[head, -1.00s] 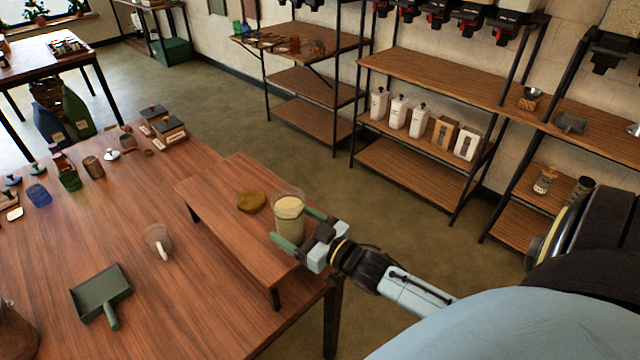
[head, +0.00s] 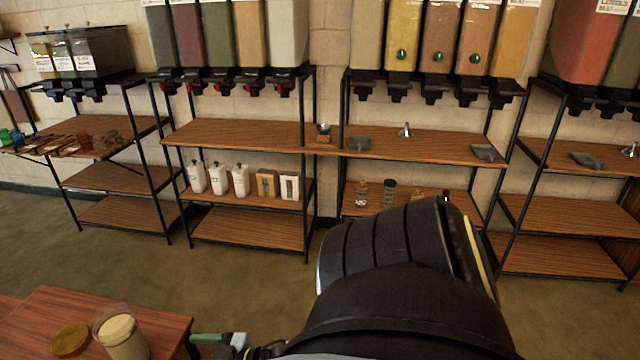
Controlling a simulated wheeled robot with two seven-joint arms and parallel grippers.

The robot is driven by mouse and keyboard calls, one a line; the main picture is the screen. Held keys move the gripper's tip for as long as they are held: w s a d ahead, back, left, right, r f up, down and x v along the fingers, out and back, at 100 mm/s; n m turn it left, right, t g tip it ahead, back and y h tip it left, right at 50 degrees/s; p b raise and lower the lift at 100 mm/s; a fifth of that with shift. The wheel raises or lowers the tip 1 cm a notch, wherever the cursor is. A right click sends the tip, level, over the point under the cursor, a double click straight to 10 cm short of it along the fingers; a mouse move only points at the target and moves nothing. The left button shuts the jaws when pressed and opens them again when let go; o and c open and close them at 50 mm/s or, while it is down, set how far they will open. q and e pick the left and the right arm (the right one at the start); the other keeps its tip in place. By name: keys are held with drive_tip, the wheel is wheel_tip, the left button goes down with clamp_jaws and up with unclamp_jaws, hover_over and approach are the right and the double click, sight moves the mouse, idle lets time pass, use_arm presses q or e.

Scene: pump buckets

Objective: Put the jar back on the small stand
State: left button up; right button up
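The glass jar (head: 122,338), filled with something pale yellow, stands upright on the small wooden stand (head: 163,322) at the bottom left. Its base is cut off by the frame edge. A round brownish-yellow lid (head: 70,341) lies on the stand, left of the jar. My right gripper (head: 207,340) is to the right of the jar, beyond the stand's edge, and does not touch the jar. One green finger shows, set off to the upper side of the gripper; the other is below the frame. It looks open and empty. My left gripper is not in view.
Wooden shelf racks (head: 236,134) line the back wall, with dispensers (head: 402,40) above. White pump bottles (head: 218,178) and boxes stand on a lower shelf. Open floor (head: 120,262) lies between the stand and the racks. My dark arm link hides the lower middle.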

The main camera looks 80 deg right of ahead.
drive_tip(key=s+a+f+g+h, duration=0.1)
drive_tip(key=s+f+g, duration=0.45)
drive_tip(key=f, duration=0.75)
drive_tip(key=s+a+f+g+h, duration=0.1)
drive_tip(key=s+f+g+h, duration=0.15)
drive_tip(key=s+f, duration=0.85)
drive_tip(key=s+a+f+g, duration=0.3)
drive_tip(key=s+f, duration=0.3)
drive_tip(key=s, duration=0.2)
drive_tip(key=s+a+f+g, duration=0.3)
drive_tip(key=s+f+g, duration=0.1)
drive_tip(key=s+f, duration=0.3)
drive_tip(key=shift+s+f+n+y, duration=0.15)
drive_tip(key=shift+s+n+y, duration=0.2)
drive_tip(key=shift+y, duration=0.1)
